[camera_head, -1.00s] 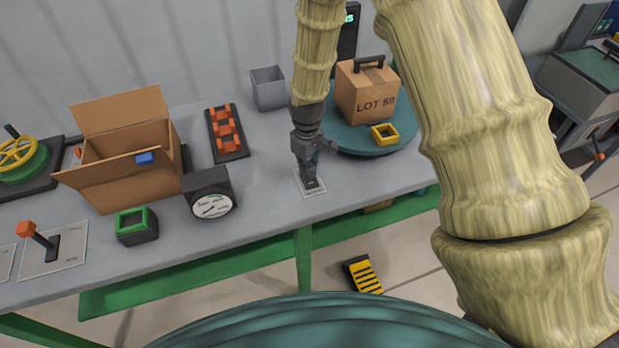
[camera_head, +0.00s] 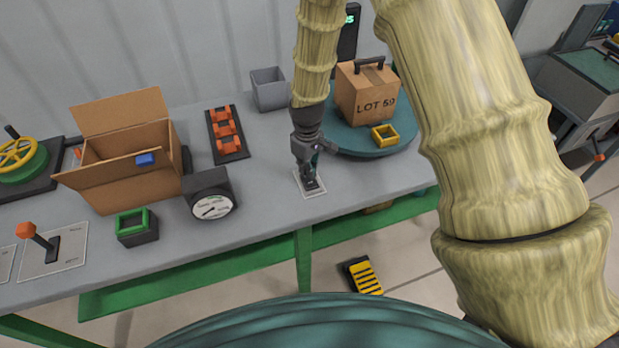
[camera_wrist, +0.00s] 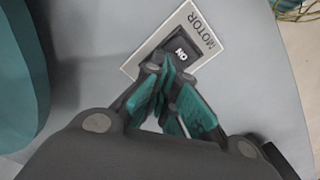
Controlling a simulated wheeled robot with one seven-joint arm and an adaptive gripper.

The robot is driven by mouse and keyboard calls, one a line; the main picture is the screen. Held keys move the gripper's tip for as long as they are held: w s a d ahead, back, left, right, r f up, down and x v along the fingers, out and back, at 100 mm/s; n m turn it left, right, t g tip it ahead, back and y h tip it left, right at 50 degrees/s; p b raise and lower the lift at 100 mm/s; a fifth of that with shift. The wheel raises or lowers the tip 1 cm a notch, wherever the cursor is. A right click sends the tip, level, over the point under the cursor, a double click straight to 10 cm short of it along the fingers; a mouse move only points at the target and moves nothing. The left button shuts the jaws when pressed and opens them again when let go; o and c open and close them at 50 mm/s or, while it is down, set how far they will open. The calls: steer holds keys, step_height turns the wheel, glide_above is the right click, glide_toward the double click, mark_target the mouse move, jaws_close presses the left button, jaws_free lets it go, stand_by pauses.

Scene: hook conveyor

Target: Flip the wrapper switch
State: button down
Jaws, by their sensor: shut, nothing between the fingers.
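The switch is a small dark block on a pale plate (camera_head: 321,190) at the front of the bench, beside the turntable. In the wrist view the plate (camera_wrist: 209,40) reads "MOTOR", and the dark switch (camera_wrist: 183,50) shows white letters that look like an inverted "ON". My gripper (camera_head: 309,178) points down at the switch. In the wrist view my gripper (camera_wrist: 164,80) has its teal fingers together and empty at the switch's near edge. Contact cannot be told for sure, and the fingers hide part of the switch. The round teal turntable (camera_head: 352,141) carries a carton (camera_head: 366,92) marked "LOT".
A yellow square frame (camera_head: 385,135) sits on the turntable. To the left are a dial gauge (camera_head: 210,197), an orange-pegged rack (camera_head: 227,133), a green-rimmed block (camera_head: 136,226), an open carton (camera_head: 130,165) and an orange-knobbed lever (camera_head: 42,240). A grey bin (camera_head: 269,90) stands behind.

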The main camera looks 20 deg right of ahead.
steer(key=shift+r+p, duration=2)
steer(key=shift+r, duration=1.25)
